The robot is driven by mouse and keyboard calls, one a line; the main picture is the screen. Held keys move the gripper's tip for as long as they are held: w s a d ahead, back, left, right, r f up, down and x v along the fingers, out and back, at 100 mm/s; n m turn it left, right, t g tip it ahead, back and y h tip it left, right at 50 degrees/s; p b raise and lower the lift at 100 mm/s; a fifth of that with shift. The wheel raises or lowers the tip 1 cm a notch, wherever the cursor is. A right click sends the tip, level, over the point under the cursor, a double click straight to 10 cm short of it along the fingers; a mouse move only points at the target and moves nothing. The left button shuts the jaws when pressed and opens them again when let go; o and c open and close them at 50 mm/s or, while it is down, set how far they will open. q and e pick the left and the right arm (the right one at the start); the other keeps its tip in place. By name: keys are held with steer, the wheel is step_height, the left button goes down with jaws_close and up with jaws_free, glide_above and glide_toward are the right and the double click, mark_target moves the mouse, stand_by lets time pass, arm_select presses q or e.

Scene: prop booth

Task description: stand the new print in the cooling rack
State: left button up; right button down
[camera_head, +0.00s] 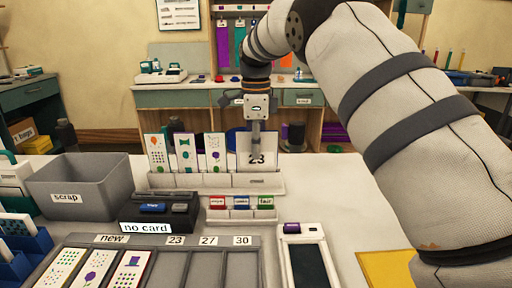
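The pale rack (207,181) stands mid-table, with three narrow patterned prints in its left part: an orange one (157,152), a green one (185,152) and a multicoloured one (215,152). A wider white card marked 23 (269,148) stands upright at its right part. My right gripper (256,150) points down at this card, with a grey finger in front of its face. The other finger is hidden, so I cannot tell whether it grips the card. My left gripper is out of view.
A tray (210,241) in front has slots labelled new, 23, 27 and 30, with three prints at its left. A grey scrap bin (95,183) and a dark device reading "no card" (160,210) stand left. A dark-screened device (309,262) lies front right, beside a yellow sheet (387,269).

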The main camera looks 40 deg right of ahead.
steer(key=c, duration=1.7)
jaws_free()
step_height(320, 180, up, 12)
